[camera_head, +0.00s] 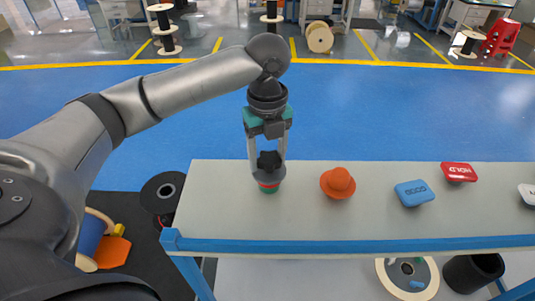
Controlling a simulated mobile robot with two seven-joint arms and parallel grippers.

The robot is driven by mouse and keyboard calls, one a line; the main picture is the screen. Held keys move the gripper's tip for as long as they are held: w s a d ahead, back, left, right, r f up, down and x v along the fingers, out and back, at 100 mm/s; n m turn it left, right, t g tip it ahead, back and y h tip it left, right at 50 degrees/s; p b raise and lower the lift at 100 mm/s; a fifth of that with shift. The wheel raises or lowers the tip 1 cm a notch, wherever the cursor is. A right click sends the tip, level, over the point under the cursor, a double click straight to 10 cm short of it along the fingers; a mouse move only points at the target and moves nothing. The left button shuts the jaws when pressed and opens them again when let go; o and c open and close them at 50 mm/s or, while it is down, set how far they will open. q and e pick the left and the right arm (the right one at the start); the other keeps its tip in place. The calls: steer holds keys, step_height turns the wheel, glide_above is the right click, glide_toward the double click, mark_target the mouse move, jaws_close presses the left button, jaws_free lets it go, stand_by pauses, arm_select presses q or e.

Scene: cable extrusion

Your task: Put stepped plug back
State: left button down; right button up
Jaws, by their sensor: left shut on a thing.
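A stepped plug (268,160), with a dark knob-like top, a grey wider rim and green and red bands below, is between the fingers of my left gripper (268,168). The gripper points straight down and is shut on it. The plug is upright at the left end of the grey table top (300,222). I cannot tell whether its base touches the table. My right gripper is not in view.
An orange hat-shaped piece (338,183) stands just right of the plug. A blue labelled piece (414,193), a red one (459,172) and a white one (527,193) lie farther right. Reels and dark cylinders are below and beside the table.

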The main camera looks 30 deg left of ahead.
arm_select(q)
steer(key=shift+f, duration=0.1)
steer(key=shift+c, duration=0.6)
jaws_free()
step_height(320, 180, up, 12)
stand_by(0.5)
